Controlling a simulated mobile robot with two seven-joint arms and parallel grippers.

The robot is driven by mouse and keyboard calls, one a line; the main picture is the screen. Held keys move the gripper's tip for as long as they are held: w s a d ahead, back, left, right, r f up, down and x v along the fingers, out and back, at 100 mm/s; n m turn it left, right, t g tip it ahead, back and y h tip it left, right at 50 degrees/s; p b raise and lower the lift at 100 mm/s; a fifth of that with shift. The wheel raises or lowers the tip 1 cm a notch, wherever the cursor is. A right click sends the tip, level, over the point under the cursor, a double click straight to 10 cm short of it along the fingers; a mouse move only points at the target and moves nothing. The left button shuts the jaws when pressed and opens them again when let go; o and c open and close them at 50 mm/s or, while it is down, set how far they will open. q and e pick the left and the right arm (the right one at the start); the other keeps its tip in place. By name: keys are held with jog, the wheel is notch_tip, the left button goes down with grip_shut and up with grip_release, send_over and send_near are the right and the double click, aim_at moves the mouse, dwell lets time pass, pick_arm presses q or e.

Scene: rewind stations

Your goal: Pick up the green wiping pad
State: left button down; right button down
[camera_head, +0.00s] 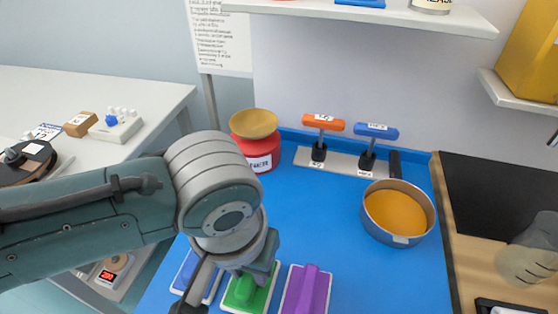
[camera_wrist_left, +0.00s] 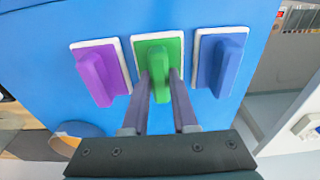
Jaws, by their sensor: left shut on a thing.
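The green wiping pad (camera_head: 248,293) lies on the blue table surface between two other pads, with a green handle on a white-edged base. It also shows in the left wrist view (camera_wrist_left: 160,50). My left gripper (camera_wrist_left: 161,82) is shut on the green pad's handle, one finger on each side. In the head view my left gripper (camera_head: 258,273) reaches down from above and hides part of the pad. The pad's base appears to rest on the table, level with its neighbours. My right gripper is in neither view.
A purple pad (camera_head: 306,291) and a blue pad (camera_head: 187,272) flank the green one closely. A pan (camera_head: 398,212) of orange contents stands to the right. A red container (camera_head: 262,152) and two T-handled tools, orange (camera_head: 323,122) and blue (camera_head: 376,131), stand at the back. The middle of the blue surface is clear.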

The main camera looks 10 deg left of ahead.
pick_arm(q)
jog(key=shift+r, duration=0.65)
notch_tip(320, 180, up, 19)
jog(key=p, duration=0.3)
jog(key=c, duration=1.2)
grip_release()
jog(key=shift+f, duration=0.15)
grip_shut()
